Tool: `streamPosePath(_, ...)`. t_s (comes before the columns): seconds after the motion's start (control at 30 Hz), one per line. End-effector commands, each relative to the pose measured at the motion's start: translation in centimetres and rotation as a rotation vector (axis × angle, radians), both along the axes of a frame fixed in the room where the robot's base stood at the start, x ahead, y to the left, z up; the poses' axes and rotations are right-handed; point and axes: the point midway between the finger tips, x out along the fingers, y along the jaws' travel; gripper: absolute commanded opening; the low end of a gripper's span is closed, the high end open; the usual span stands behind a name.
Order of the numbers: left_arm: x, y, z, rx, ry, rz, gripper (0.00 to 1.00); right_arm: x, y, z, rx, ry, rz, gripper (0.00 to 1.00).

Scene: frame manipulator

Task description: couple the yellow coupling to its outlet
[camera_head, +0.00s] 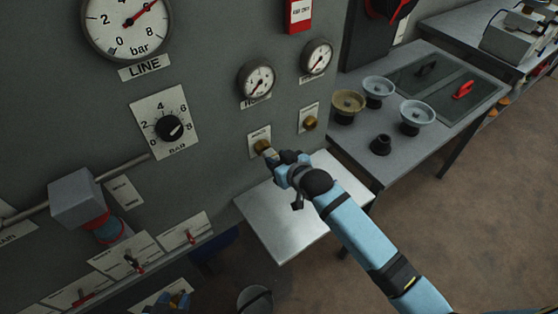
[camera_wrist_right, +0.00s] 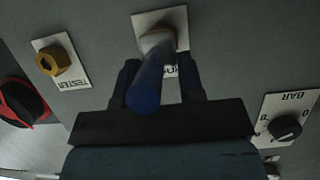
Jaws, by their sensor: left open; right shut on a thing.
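My right gripper (camera_head: 272,155) is shut at the left of two brass outlets (camera_head: 260,146) on the grey panel. In the right wrist view, its dark fingers (camera_wrist_right: 160,85) stand either side of a dark blue cylindrical piece (camera_wrist_right: 146,88), which I take to be the held coupling; no yellow shows on it. Its far end meets a pale tan fitting (camera_wrist_right: 158,40) on a white plate. I cannot tell whether they are joined or only lined up.
A second brass outlet (camera_head: 310,123) sits to the right; in the wrist view it is labelled TESTER (camera_wrist_right: 54,61). A pressure knob (camera_head: 169,128) is on the left. A pale shelf (camera_head: 285,225) lies below. A side table (camera_head: 350,150) holds several bowl-like parts.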

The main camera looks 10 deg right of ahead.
Motion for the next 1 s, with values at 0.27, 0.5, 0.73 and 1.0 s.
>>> streamPosePath(0.27,0.0,0.0,0.1,0.0,-0.001,0.0,0.42,0.6,0.2,0.1,0.001,-0.002,0.0,0.08)
streamPosePath(0.5,0.0,0.0,0.1,0.0,-0.001,0.0,0.42,0.7,0.3,0.1,0.001,-0.002,0.0,0.65)
streamPosePath(0.73,0.0,0.0,0.0,0.0,-0.001,0.0,0.42,0.6,0.3,0.0,0.0,0.0,0.0,0.65)
streamPosePath(1.0,0.0,0.2,-0.4,0.002,-0.001,0.003,0.42,-2.1,-0.8,1.0,-0.001,0.0,0.001,0.65)
